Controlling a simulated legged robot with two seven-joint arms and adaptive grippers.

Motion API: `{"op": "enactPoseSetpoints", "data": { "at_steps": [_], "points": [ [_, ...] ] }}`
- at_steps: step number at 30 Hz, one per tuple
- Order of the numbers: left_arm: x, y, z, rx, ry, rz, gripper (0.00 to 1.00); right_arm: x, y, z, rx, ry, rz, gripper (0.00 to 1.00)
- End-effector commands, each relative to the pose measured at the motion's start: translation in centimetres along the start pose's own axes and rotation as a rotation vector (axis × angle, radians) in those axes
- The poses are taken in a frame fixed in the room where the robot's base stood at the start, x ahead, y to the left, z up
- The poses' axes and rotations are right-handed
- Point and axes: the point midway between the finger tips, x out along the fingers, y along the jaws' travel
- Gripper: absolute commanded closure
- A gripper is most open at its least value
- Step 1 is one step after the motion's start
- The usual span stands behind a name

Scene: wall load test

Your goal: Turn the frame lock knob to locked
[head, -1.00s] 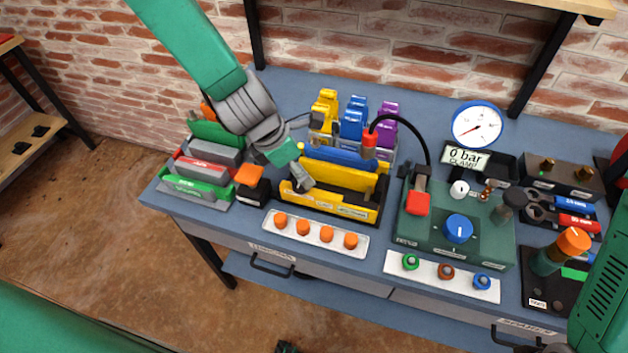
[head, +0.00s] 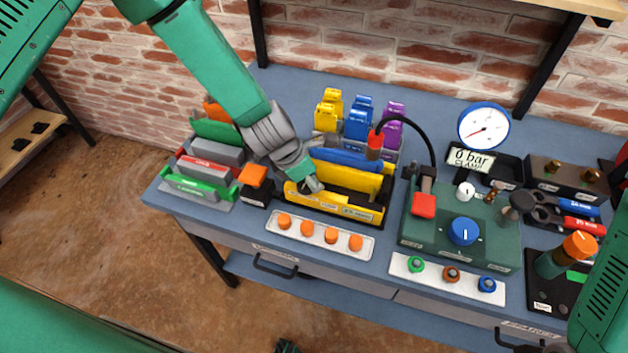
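The black and yellow frame (head: 366,214) stands on the bench with yellow and blue plates in it. An orange knob-like block (head: 253,174) on a black base sits at its left end. A blue knob (head: 463,232) with a white pointer mark is on the green clamp box (head: 425,230); its pointer faces roughly toward the bench front. I cannot read which of these is the frame lock knob. My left gripper (head: 309,185) points down at the frame's left part, by the yellow front plate; whether it touches or grips is unclear. My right gripper is out of view.
A strip with several orange knobs (head: 320,235) lies in front of the frame. A red-tipped hose (head: 375,145) arches beside it. A gauge (head: 484,127) and a 0 bar display (head: 469,160) stand behind the clamp box. Upright plates (head: 213,151) stand at left.

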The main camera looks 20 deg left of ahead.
Motion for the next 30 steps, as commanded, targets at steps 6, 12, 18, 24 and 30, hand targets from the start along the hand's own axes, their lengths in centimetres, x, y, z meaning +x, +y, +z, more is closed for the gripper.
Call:
{"op": "enactPoseSetpoints", "data": {
  "at_steps": [6, 12, 18, 24, 30],
  "points": [
    [0.13, -0.18, -1.52, -0.013, 0.028, 0.000, 0.94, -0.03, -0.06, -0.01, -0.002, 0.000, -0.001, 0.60],
    [0.34, -0.33, -1.22, -0.011, 0.031, 0.000, 0.93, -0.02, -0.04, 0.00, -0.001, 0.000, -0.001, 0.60],
    [0.48, -0.38, -1.08, -0.010, 0.033, -0.001, 0.93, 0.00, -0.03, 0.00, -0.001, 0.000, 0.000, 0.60],
    [0.55, -0.45, -0.93, -0.009, 0.034, 0.000, 0.93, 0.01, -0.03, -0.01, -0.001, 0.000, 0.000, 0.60],
    [0.57, -0.49, -0.81, -0.008, 0.033, 0.000, 0.93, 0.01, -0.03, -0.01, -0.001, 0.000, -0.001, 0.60]
  ]
}}
